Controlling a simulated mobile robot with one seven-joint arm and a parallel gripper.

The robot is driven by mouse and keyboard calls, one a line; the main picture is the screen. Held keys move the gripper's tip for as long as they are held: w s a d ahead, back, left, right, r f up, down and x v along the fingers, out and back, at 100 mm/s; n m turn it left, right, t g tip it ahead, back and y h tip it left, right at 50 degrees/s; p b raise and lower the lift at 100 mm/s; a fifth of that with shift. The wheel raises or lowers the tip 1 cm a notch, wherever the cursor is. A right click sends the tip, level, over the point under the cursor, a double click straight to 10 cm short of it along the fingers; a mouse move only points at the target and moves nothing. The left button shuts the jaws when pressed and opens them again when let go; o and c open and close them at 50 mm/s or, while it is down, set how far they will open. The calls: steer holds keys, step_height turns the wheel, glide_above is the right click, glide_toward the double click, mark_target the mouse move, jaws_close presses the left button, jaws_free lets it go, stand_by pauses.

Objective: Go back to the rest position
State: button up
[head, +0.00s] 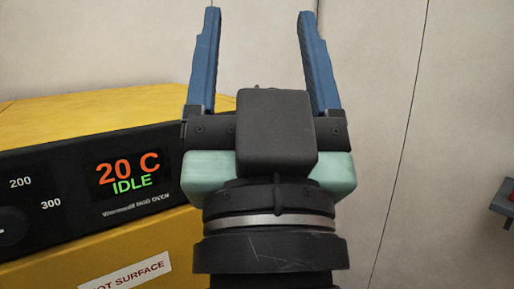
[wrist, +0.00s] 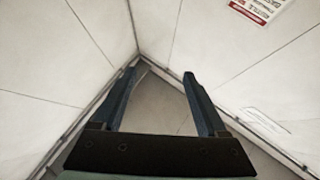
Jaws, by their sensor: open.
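My gripper (head: 260,30) is raised in the middle of the head view. Its two blue fingers point up and stand wide apart, with nothing between them. In the wrist view my gripper (wrist: 161,75) is also open and empty, pointing toward a corner where pale walls meet a grey surface. It touches nothing that I can see.
A yellow oven (head: 95,108) stands at the left, partly behind my gripper; its display (head: 128,173) reads 20 C IDLE. A "hot surface" label (head: 127,272) is on its front. Pale wall panels (head: 400,80) fill the back. A dark object (head: 505,198) shows at the right edge.

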step_height(320, 180, up, 24)
steer(key=s+t+h+p, duration=0.1)
steer(key=s+p, duration=0.1)
steer(key=p, duration=1.9)
steer(key=shift+a+f+p, duration=0.2)
steer(key=shift+p, duration=0.1)
